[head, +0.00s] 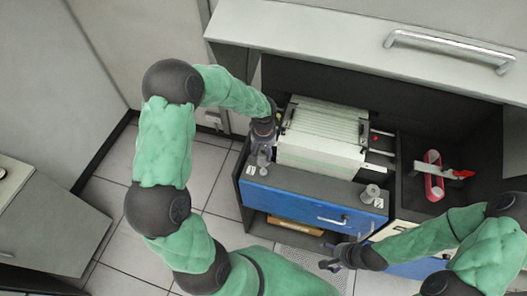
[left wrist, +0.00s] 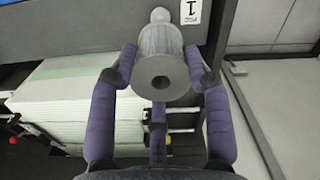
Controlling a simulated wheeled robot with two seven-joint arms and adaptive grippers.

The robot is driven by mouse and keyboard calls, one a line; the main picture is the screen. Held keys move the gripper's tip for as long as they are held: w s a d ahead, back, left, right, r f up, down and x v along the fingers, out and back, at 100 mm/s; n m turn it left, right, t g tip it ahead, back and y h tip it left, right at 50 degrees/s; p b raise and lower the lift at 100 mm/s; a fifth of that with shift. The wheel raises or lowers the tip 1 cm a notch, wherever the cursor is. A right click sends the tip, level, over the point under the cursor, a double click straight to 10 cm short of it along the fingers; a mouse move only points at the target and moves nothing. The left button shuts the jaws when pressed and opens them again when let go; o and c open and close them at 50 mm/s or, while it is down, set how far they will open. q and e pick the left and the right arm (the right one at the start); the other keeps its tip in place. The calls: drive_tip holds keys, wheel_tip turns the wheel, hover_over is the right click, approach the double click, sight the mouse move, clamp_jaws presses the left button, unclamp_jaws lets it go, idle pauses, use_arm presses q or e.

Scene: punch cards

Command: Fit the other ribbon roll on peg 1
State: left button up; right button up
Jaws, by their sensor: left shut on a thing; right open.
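My left gripper (left wrist: 160,62) is shut on a grey ribbon roll (left wrist: 180,77), whose round end with a dark hole faces the left wrist camera. A pale rounded piece (left wrist: 160,15) shows beyond the roll, beside the label "1" (left wrist: 193,10); I cannot tell whether the roll is around peg 1 or only in line with it. In the head view the left gripper (head: 262,150) is above the left end of the grey ledge. Another grey ribbon roll (head: 370,192) stands at the ledge's right end, beside label "2" (head: 378,202). My right gripper (head: 335,258) is open and empty, lower right.
A pale ribbed machine block (head: 320,155) stands behind the ledge (head: 315,187), close to the left gripper. A blue drawer front (head: 310,208) with a handle is below. A red and white device (head: 434,175) sits in the right compartment. An overhanging panel (head: 330,30) is above.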

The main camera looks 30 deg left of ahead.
sight(264, 163)
use_arm(q)
drive_tip(key=shift+b, duration=0.3)
idle(0.7)
drive_tip(key=shift+f+b, duration=4.15)
drive_tip(key=shift+b, duration=0.15)
idle(2.4)
drive_tip(key=o, duration=1.3)
